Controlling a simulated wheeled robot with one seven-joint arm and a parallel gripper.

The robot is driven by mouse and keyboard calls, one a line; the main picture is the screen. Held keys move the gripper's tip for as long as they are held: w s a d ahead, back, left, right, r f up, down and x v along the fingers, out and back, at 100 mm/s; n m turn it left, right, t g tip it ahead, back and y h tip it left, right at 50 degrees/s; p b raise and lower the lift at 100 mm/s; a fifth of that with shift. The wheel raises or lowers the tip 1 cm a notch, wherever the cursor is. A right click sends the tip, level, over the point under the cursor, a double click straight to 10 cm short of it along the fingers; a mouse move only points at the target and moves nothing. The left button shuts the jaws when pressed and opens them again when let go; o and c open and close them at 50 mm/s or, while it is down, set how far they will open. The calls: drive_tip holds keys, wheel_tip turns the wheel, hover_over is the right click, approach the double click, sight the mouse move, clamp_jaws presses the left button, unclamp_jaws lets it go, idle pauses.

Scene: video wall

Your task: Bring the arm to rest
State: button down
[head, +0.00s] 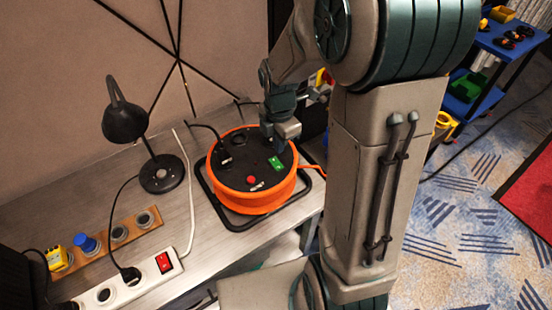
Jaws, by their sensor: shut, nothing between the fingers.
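My arm rises on the right side of the head view, folds at the top and reaches left toward the bench (205,255). My gripper (279,143) hangs over the right part of an orange cable reel (225,177) with a dark round top. The gripper is shut and holds nothing. Its fingertips point down close to the reel's top; I cannot tell whether they touch it. The gripper and wrist hide part of the reel's far right side.
A black desk lamp (125,122) stands left of the reel. A white power strip (130,283) with a red switch and a wooden socket board (110,240) lie at the front left. A blue cart (500,45) stands at the back right. Patterned carpet (450,240) is open at right.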

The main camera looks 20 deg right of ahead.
idle(0.4)
drive_tip(key=s+r+m+t, duration=0.3)
drive_tip(key=s+r+m, duration=0.9)
drive_tip(key=m, duration=0.9)
drive_tip(key=shift+s+r+m+t, duration=0.15)
drive_tip(key=shift+s+m+t, duration=0.15)
drive_tip(key=shift+s, duration=0.9)
